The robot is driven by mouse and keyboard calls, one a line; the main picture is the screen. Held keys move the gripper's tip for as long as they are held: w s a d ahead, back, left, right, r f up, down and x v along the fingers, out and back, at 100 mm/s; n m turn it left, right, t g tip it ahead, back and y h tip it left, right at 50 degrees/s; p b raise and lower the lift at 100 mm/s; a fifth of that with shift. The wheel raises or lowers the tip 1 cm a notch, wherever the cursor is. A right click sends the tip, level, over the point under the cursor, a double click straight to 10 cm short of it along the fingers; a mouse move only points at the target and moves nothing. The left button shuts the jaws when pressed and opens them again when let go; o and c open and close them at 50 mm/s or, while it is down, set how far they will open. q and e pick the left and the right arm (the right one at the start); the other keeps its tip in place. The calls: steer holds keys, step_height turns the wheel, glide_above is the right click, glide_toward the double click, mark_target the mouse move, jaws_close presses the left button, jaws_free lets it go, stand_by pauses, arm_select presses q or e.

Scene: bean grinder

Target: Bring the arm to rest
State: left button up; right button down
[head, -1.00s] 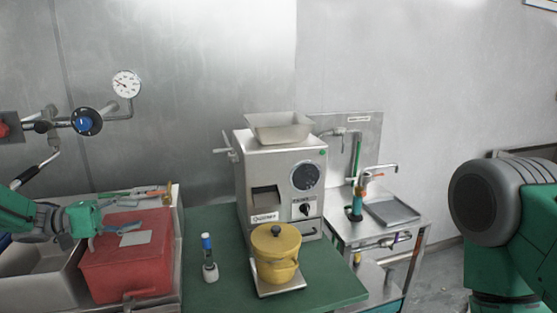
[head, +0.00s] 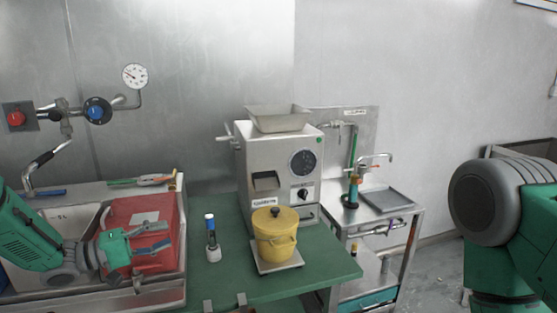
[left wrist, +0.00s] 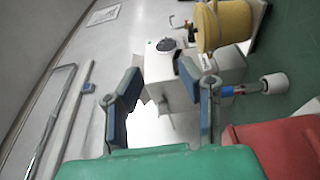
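My left arm comes in from the left in the head view. Its gripper (head: 165,240) is in front of the red box (head: 170,215), with its two fingers apart and nothing between them. In the left wrist view the gripper (left wrist: 160,95) shows two blue-grey fingers spread wide, with the pale grinder behind the gap. My right arm (head: 500,220) is at the right edge of the head view, and its gripper is out of the picture.
The grinder (head: 285,175) stands on a green table (head: 225,280) with a yellow pot (head: 275,240) before it. A small bottle (head: 212,240) stands left of the pot. A metal sink stand (head: 385,225) is on the right. Valves and a gauge (head: 135,76) are on the wall.

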arm_select(q)
steer(key=s+d+f+t+y+b, duration=0.1)
steer(key=s+d+f+y+b, duration=0.15)
steer(key=f, duration=0.45)
steer(key=s+d+f+t+y+b, duration=0.1)
steer(key=s+f+y, duration=0.15)
steer(key=f, duration=0.55)
steer(key=s+f+m+g+y+b, duration=0.1)
steer(key=s+f+g+y+b, duration=0.3)
steer(key=s+f, duration=0.9)
steer(key=s+a+f+m+g+y+b, duration=0.1)
steer(key=s+a+f+m+g+y, duration=0.1)
steer(key=s, duration=1)
steer(key=s+a+f+m+g+y+b, duration=0.1)
steer(key=s+f, duration=0.5)
steer(key=s, duration=0.6)
steer(key=a+m+g+y, duration=0.1)
steer(key=m+g+y, duration=0.1)
steer(key=g+y, duration=0.1)
steer(key=shift+f+m+g+y+b, duration=0.3)
steer(key=shift+m+g+b, duration=0.05)
steer(key=shift+m+g, duration=0.05)
